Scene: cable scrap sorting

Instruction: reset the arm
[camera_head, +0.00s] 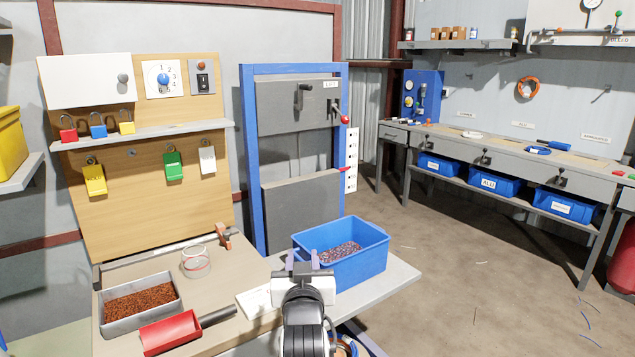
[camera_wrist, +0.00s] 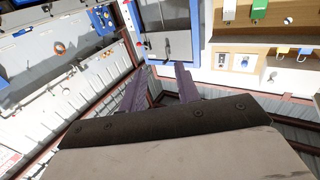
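My gripper (camera_head: 303,262) shows at the bottom middle of the head view, in front of the blue bin (camera_head: 368,262) with granules in it. In the wrist view my gripper (camera_wrist: 160,82) has its two dark fingers apart with nothing between them. It points at the room, with the blue-framed machine and the padlock board beyond, seen upside down. I cannot tell whether the gripper touches the white piece on the table just left of it.
The blue-framed machine (camera_head: 250,150) stands behind the blue bin. A workbench (camera_head: 500,150) lines the right wall; open floor lies between.

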